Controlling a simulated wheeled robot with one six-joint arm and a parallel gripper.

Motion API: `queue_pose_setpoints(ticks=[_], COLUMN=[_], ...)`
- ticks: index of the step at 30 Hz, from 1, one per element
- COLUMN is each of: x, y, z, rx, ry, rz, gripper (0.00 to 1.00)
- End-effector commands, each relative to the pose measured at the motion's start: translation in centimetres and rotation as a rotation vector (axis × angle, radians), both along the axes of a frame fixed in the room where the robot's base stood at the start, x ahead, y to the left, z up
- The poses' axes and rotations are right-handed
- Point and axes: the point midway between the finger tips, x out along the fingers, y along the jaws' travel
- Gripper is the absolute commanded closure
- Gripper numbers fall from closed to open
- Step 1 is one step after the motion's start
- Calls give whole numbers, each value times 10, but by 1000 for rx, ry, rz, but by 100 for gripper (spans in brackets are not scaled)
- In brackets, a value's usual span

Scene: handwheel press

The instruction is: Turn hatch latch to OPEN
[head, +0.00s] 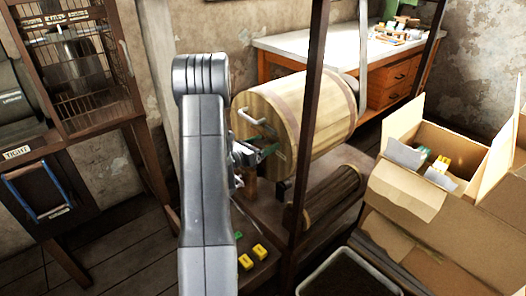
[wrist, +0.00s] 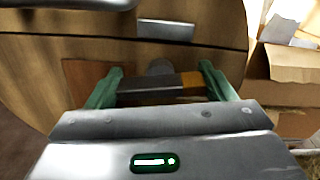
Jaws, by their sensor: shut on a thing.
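A wooden drum (head: 305,115) lies on its side in a dark frame, its round end facing my arm. That end also fills much of the wrist view (wrist: 40,75). The latch (wrist: 150,87) is a dark bar with an orange-yellow right end, roughly level in the wrist view. My gripper (wrist: 162,78) has green fingers on either side of the bar and is shut on it. In the head view my gripper (head: 262,152) is at the drum's end, below a metal handle (head: 251,122), and the latch is mostly hidden. A small pale plate (wrist: 165,30) sits above the latch; its text is unreadable.
A dark post (head: 307,120) stands just right of my gripper, in front of the drum. Open cardboard boxes (head: 405,190) stand at right. A dark cabinet with a wire cage (head: 75,65) is at left. Yellow and green blocks (head: 245,261) lie low beside my arm.

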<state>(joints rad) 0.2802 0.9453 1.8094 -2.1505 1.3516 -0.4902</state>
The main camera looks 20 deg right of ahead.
Motion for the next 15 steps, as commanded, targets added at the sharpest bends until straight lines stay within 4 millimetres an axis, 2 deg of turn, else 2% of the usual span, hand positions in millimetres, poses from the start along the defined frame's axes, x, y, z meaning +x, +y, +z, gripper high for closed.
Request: queue_pose_setpoints(ticks=[1,15], x=[0,-1], y=[0,0], z=[-5,-1], rx=[10,64], ry=[-27,-179], rz=[0,1], gripper=[46,46])
